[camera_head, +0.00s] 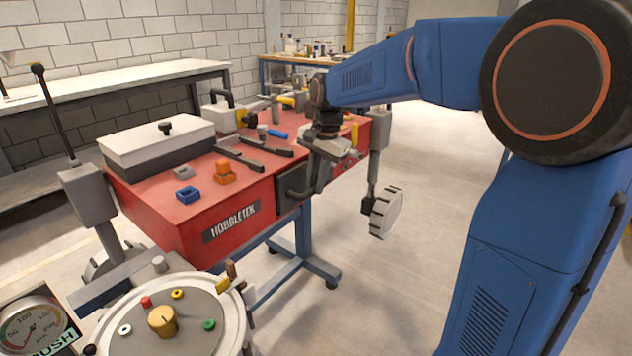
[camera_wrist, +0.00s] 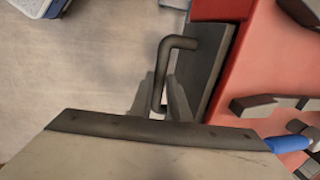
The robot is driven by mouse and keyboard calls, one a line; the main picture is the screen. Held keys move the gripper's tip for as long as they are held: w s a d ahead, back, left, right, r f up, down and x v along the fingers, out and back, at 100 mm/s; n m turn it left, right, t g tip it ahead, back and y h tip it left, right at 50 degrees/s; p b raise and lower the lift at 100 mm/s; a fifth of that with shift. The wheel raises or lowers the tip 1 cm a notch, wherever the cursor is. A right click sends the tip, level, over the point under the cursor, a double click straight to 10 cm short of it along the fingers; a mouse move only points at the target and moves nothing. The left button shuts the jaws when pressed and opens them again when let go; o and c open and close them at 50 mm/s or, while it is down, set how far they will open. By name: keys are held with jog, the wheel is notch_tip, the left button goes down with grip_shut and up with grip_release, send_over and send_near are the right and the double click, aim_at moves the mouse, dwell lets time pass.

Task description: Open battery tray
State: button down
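The battery tray appears to be the dark panel (camera_head: 288,194) set in the front of the red cabinet near its right corner. It sits in the cabinet front with no clear gap. Its bent dark handle (camera_head: 297,193) sticks out toward my gripper (camera_head: 318,188). In the wrist view the handle (camera_wrist: 165,65) runs down between the two grey fingers of my gripper (camera_wrist: 160,95), one on each side. The dark panel (camera_wrist: 215,70) is just right of it. The fingers are very close to the handle; whether they press on it is unclear.
The red cabinet (camera_head: 165,218) carries a white-lidded box (camera_head: 155,140), orange and blue blocks, and several dark handles. A round dial plate (camera_head: 165,325) stands in front at lower left. A grey wheel (camera_head: 386,212) hangs at the right. The floor (camera_head: 410,270) before the tray is clear.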

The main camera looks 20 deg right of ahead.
jog(key=s+d, duration=0.7)
jog(key=s, duration=0.2)
jog(key=s+d, duration=0.7)
jog(key=s, duration=0.3)
jog(key=shift+s, duration=0.1)
jog(key=c, duration=1.7)
grip_release()
jog(key=s+r, duration=0.1)
jog(key=r, duration=0.4)
jog(key=d+r, duration=0.1)
jog(key=r, duration=0.5)
jog(key=s+d+r, duration=0.1)
jog(key=r, duration=0.5)
jog(key=shift+s, duration=0.3)
jog(key=s+a+f+n+t, duration=0.1)
jog(key=s+a+f+n, duration=0.2)
jog(key=f, duration=0.4)
jog(key=s+a+f+n+t+h, duration=0.1)
jog(key=s+a+f+n, duration=0.2)
jog(key=f, duration=0.4)
jog(key=s+a+f+n+t, duration=0.1)
jog(key=s+a+f+n, duration=0.2)
jog(key=f, duration=0.4)
jog(key=shift+s+a+f+n, duration=0.1)
jog(key=shift+s+f+n, duration=0.1)
jog(key=shift+s+n, duration=0.3)
jog(key=shift+s+a+f+n, duration=0.15)
jog(key=shift+s+n, duration=0.15)
jog(key=shift+s, duration=0.4)
